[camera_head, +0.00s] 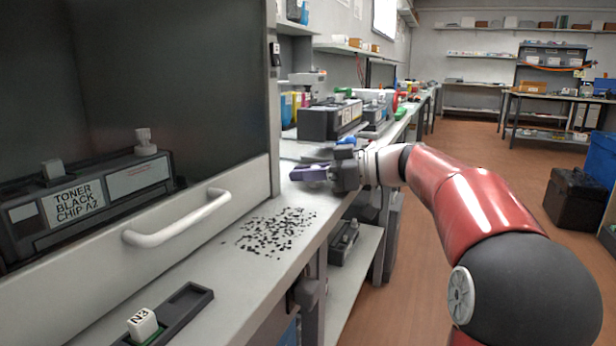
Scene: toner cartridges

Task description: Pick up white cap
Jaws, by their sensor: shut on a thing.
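A small white cap (144,141) stands on top of the black toner cartridge (120,196) at the left, inside the dark cabinet behind its raised front panel. My gripper (318,172) is over the bench to the right of the cabinet, well apart from that cap. It is shut on what looks like a purple-grey piece (306,173), seen from the side. The gripper's fingers hide part of this piece. The cartridge label reads TONER BLACK CHIP A2.
The cabinet's white handle (178,220) sticks out at the front. Black crumbs (275,233) lie on the bench below my gripper. A black tray (172,314) with a white marked cube (142,324) is at the front. More equipment (330,118) stands further along the bench.

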